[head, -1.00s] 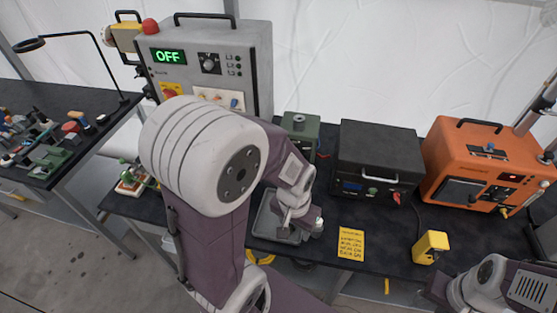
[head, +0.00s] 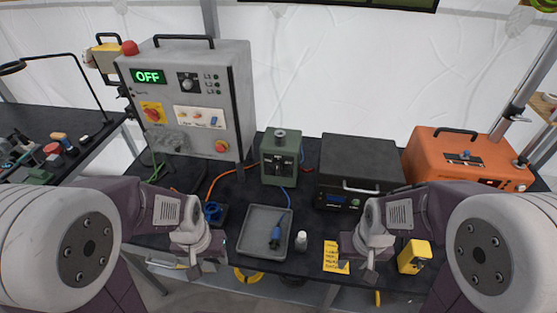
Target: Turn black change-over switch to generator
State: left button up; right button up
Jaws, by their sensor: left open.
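The black change-over switch (head: 189,82) is a rotary knob on the upper front of the grey cabinet (head: 238,100) at the back left. Its pointer is too small to read surely. A lit green display (head: 149,76) left of it reads OFF. My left gripper (head: 196,271) is open and empty, low in front of the table, well below and apart from the switch. My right gripper (head: 359,270) looks open and empty near the yellow note at the table's front. Nothing hides the switch.
A red-and-yellow switch (head: 152,113) and a red button (head: 221,146) share the cabinet front. A green box (head: 281,160), black case (head: 360,160) and orange unit (head: 465,158) stand rightward. A grey tray (head: 250,218) holds a blue plug. Orange and blue cables cross the table.

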aim_at(277, 166)
jog(key=j, duration=0.55)
jog(key=i+j+u, duration=0.1)
jog(key=j, duration=1.05)
jog(key=i+u, duration=0.05)
